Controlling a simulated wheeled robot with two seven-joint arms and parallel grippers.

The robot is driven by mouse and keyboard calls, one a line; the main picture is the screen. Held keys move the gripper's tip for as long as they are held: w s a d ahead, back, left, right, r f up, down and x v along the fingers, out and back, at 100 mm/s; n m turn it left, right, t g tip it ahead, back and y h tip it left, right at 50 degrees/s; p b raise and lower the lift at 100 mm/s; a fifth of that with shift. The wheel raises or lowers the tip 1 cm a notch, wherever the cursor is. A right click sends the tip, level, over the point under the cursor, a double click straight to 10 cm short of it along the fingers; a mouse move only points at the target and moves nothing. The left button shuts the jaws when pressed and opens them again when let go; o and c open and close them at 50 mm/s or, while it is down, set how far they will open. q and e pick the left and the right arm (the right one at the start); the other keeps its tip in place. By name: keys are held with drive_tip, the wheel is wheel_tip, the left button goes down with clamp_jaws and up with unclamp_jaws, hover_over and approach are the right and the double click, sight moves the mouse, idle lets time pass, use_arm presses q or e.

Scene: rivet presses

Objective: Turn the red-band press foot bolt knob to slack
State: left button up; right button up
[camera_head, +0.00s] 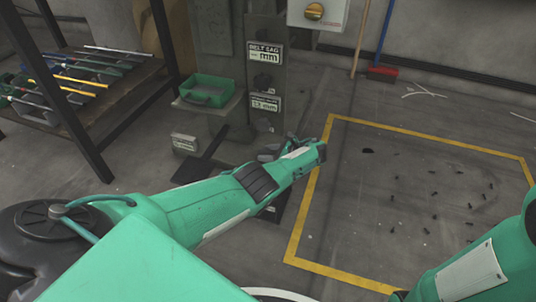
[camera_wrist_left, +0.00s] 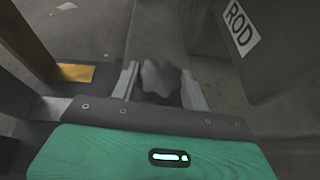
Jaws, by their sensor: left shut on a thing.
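The grey press (camera_head: 225,50) stands at the back centre, with signs reading "BELT SAG" and "12 mm" on its column. No red band is plain to me on it. A grey, lobed foot bolt knob (camera_wrist_left: 160,78) sits between the jaws of my left gripper (camera_wrist_left: 162,88) in the left wrist view, low beside the press. My left gripper is shut on this knob. In the head view my left wrist reaches the press foot, and the left gripper (camera_head: 275,150) and knob are mostly hidden there. My right arm shows at the lower right, its gripper out of view.
A grey body with a "ROD" label (camera_wrist_left: 241,28) is close beside the gripper. A green tray (camera_head: 207,91) sits on the press's left side. A rack (camera_head: 115,90) with tools stands left. A yellow-lined floor area (camera_head: 400,190) with small dark bits lies right.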

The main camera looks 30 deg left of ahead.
use_arm(q)
drive_tip(key=shift+a, duration=0.1)
drive_tip(key=o, duration=1)
drive_tip(key=v, duration=1.3)
drive_tip(key=shift+d, duration=0.4)
